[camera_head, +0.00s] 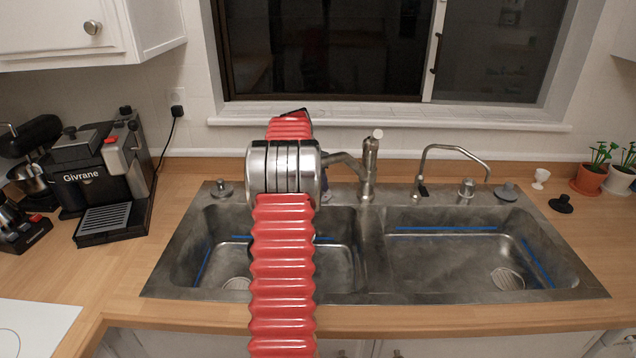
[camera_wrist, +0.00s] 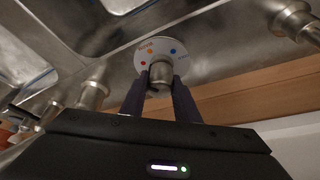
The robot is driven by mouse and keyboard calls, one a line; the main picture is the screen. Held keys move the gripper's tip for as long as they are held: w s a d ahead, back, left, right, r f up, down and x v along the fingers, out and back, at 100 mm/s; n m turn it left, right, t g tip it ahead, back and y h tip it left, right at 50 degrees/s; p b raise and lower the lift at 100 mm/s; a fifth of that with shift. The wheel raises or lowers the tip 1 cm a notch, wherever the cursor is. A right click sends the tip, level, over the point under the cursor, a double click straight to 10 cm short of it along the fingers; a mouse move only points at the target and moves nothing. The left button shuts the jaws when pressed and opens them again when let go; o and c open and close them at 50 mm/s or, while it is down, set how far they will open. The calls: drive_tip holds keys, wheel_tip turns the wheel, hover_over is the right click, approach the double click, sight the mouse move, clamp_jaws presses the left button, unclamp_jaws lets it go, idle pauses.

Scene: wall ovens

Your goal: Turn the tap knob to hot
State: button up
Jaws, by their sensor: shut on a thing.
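The tap knob (camera_wrist: 160,74) is a short metal cylinder in the wrist view. It stands in front of a round white disc (camera_wrist: 147,51) with red, orange and blue dots and small lettering too blurred to read. My gripper (camera_wrist: 160,85) has one dark finger on each side of the knob and is shut on it. In the head view my red arm hides the gripper, the knob and the disc. The main tap (camera_head: 369,170) stands behind the sink, just right of my arm, with its spout running left behind the arm.
A double steel sink (camera_head: 373,255) is set in the wooden counter (camera_head: 118,282). A thin curved tap (camera_head: 452,149) stands behind the right bowl. A coffee machine (camera_head: 108,175) stands at left, potted plants (camera_head: 588,179) at far right. The window (camera_head: 320,50) is behind.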

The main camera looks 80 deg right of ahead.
drive_tip(key=shift+w+r+n+t, duration=0.1)
drive_tip(key=shift+n+t, duration=0.8)
drive_tip(key=shift+n, duration=1.2)
drive_tip(key=o, duration=1)
drive_tip(key=shift+o, duration=0.2)
wheel_tip(320, 180, up, 9)
drive_tip(key=shift+f, duration=0.2)
drive_tip(key=shift+r, duration=0.65)
